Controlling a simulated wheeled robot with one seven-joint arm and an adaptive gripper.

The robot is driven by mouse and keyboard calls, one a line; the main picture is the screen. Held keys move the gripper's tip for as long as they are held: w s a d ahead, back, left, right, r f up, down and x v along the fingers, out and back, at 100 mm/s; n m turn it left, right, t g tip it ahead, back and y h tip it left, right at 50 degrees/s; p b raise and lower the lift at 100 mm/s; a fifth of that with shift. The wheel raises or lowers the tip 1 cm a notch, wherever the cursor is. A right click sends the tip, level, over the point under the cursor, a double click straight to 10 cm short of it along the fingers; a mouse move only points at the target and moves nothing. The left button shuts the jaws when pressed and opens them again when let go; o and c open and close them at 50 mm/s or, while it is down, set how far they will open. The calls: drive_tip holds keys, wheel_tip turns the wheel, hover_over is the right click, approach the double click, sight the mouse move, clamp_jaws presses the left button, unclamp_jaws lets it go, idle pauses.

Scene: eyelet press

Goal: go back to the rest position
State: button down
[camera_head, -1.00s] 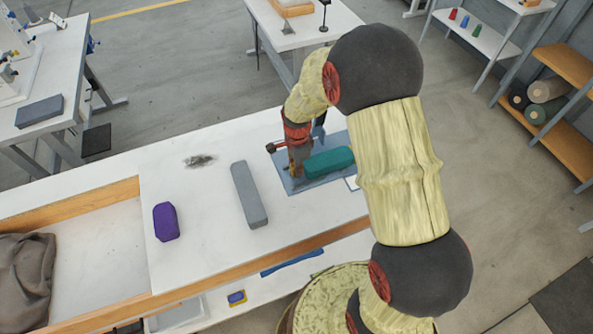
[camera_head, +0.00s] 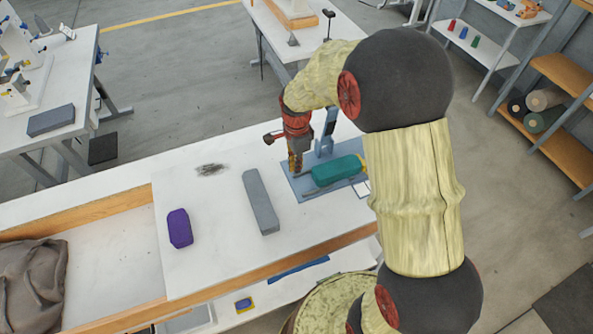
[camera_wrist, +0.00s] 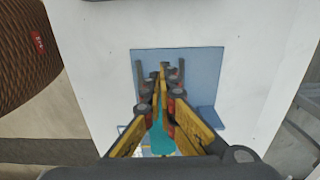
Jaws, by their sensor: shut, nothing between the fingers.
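My gripper (camera_head: 296,172) points down over the blue mat (camera_head: 303,191) on the white table (camera_head: 220,262). In the wrist view its yellow and dark fingers (camera_wrist: 161,80) are closed together with nothing between them, above the blue mat (camera_wrist: 205,65). The teal block (camera_head: 337,168) lies on the mat just right of my gripper in the head view. In the wrist view part of the teal block (camera_wrist: 159,138) shows between the finger linkages. A blue-grey upright post (camera_head: 326,132) stands behind the block. My arm hides the table's right end.
A long grey block (camera_head: 260,202) and a purple block (camera_head: 180,228) lie left of the mat. A dark smudge (camera_head: 210,169) marks the tabletop. A brown cloth (camera_head: 32,277) lies in the wood-edged tray at left. Shelves (camera_head: 563,77) stand at right. Bare tabletop separates the blocks.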

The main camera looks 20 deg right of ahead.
drive_tip(key=shift+r, duration=0.3)
drive_tip(key=s+a+r+n+t, duration=0.2)
drive_tip(key=s+r+n, duration=0.7)
drive_tip(key=s+r, duration=0.2)
drive_tip(key=s+a+r+n+t+b, duration=0.1)
drive_tip(key=s+r+n+t, duration=0.2)
drive_tip(key=s+r+n, duration=0.6)
wheel_tip(320, 180, up, 3)
drive_tip(key=s, duration=0.2)
drive_tip(key=shift+s+a+t, duration=0.3)
drive_tip(key=shift+s+a, duration=0.05)
drive_tip(key=shift+s, duration=0.05)
drive_tip(key=shift+d+f, duration=0.1)
drive_tip(key=shift+d, duration=0.05)
